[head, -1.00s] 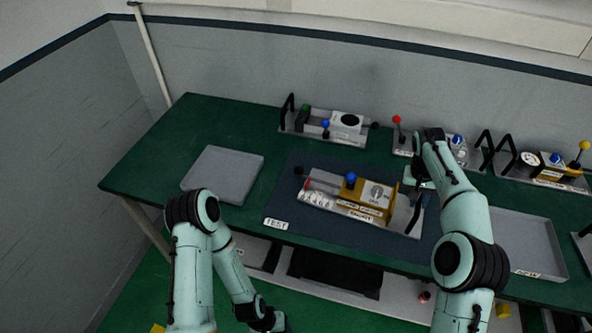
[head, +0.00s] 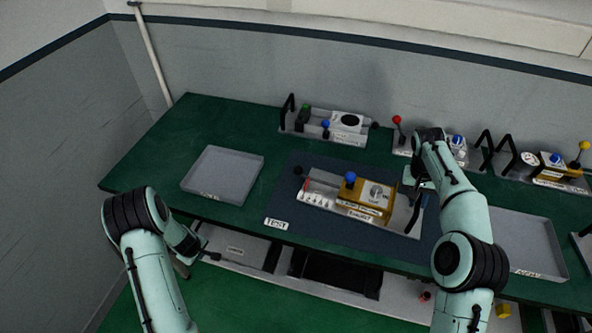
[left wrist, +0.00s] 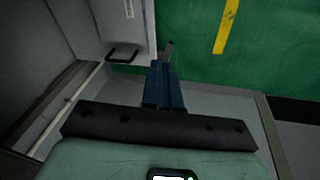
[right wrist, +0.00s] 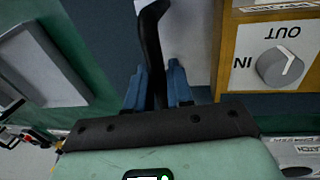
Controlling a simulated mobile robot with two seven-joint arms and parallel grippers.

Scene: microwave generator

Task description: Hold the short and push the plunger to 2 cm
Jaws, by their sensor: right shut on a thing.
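The short (head: 345,208) lies on the dark mat, a grey plate with an orange box, a blue ball on top, a grey IN/OUT knob and a white scale at its left end. A red mark and a dark round knob (head: 298,171), perhaps the plunger's end, show at that left end. My right gripper (right wrist: 157,88) is shut on the black handle (right wrist: 152,35) at the short's right end; the orange box (right wrist: 275,50) is beside it. My left gripper (left wrist: 165,85) is shut and empty, low in front of the bench's front edge, well away from the short.
An empty grey tray (head: 195,182) stands left of the mat and another (head: 520,270) right of it. Other handled devices (head: 326,138) line the bench's back. A drawer or shelf (head: 235,250) is below the bench, close to my left gripper.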

